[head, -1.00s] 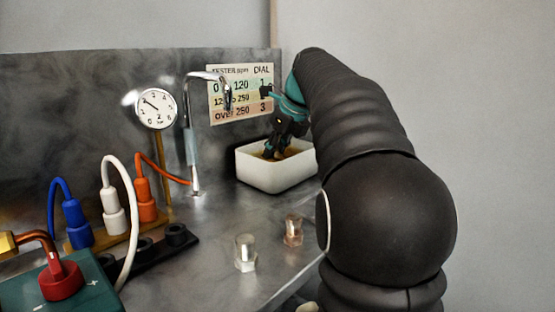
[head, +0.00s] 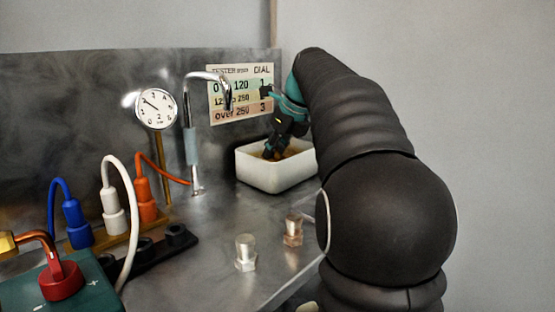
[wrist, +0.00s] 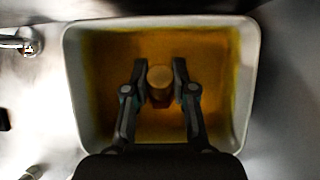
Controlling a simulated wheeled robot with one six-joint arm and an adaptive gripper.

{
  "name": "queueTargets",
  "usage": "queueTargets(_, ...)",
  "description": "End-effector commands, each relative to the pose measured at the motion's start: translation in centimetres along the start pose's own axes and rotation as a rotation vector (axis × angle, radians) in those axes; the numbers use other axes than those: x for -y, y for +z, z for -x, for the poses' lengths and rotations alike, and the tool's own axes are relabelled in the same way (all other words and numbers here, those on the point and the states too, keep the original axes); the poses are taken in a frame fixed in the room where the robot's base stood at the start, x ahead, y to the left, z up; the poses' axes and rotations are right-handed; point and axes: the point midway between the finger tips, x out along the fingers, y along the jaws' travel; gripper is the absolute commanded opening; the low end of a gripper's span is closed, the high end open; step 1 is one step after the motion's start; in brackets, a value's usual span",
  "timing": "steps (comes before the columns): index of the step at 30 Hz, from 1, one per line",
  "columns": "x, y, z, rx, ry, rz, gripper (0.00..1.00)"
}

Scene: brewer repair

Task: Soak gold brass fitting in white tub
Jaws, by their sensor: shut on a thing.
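The white tub (head: 262,179) stands at the back right of the metal bench and holds amber liquid. In the wrist view the tub (wrist: 72,90) fills most of the picture. My gripper (head: 272,152) reaches down inside the tub. In the wrist view my gripper (wrist: 160,90) is shut on the gold brass fitting (wrist: 159,76), whose round top shows between the fingers. The fitting's lower part is hard to make out, and the tub's wall hides it in the head view. I cannot tell how deep it sits in the liquid.
A tap (head: 191,130) and a dial gauge (head: 156,108) stand left of the tub. A silver fitting (head: 246,252) and a copper-coloured fitting (head: 293,230) stand on the bench in front. Blue, white and orange plugs (head: 114,212) with cables are at left.

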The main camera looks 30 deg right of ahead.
Motion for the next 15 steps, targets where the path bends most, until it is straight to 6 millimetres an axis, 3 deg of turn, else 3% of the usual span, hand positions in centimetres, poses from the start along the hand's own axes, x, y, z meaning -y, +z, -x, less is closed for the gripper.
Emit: queueTargets(15, 0.0, 1.3, 2.4, 0.000, 0.000, 0.000, 0.00)
